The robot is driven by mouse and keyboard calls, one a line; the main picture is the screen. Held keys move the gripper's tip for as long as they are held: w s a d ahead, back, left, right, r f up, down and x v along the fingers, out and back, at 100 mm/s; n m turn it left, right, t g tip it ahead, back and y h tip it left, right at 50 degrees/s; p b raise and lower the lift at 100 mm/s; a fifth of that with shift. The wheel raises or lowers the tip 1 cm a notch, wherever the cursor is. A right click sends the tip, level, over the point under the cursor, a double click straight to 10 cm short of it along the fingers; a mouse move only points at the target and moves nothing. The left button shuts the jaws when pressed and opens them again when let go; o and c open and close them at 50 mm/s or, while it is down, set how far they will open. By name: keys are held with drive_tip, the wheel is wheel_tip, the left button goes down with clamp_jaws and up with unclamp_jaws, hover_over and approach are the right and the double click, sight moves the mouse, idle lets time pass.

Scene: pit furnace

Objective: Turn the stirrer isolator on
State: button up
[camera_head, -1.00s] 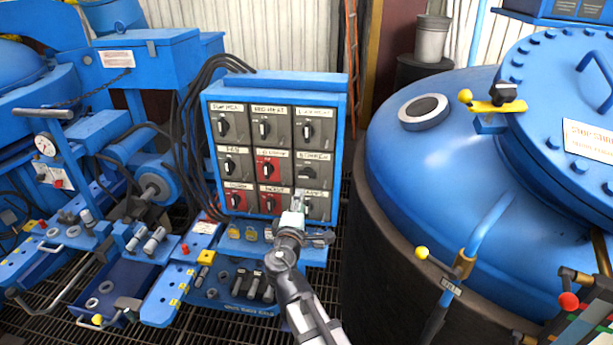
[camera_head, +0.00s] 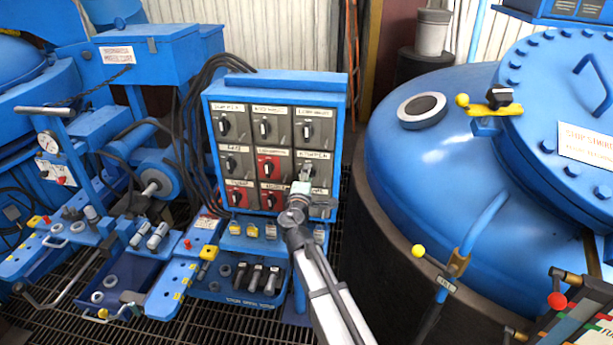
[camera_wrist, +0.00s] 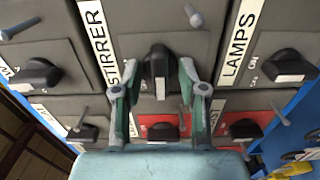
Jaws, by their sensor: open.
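The stirrer isolator is a dark grey panel labelled STIRRER, in the right column, middle row of the blue switch cabinet (camera_head: 277,77). Its black knob (camera_wrist: 156,70) has a white mark and lies crosswise to the lamps knob (camera_wrist: 289,66). My gripper (camera_wrist: 157,70) is open, with one finger on each side of the stirrer knob. I cannot tell whether the fingers touch it. In the head view my gripper (camera_head: 303,180) is in front of the stirrer panel and hides part of it and the panel below.
Neighbouring isolators, including a red one (camera_wrist: 160,130), sit close around. Small metal pegs (camera_wrist: 193,16) stick out of the panels. A blue shelf with padlocks (camera_head: 252,230) juts out below the cabinet. A large blue furnace lid (camera_head: 440,150) stands to the right.

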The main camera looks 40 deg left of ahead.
clamp_jaws()
drive_tip(key=shift+f+m+b, duration=0.2)
drive_tip(key=shift+m+b, duration=0.1)
drive_tip(key=shift+b, duration=0.75)
drive_tip(key=m+b, duration=0.5)
drive_tip(key=b, duration=0.6)
drive_tip(key=m+b, duration=0.6)
drive_tip(key=b, duration=0.6)
drive_tip(key=m+b, duration=0.6)
drive_tip(key=b, duration=0.5)
drive_tip(key=shift+r, duration=0.25)
drive_tip(key=shift+m, duration=0.3)
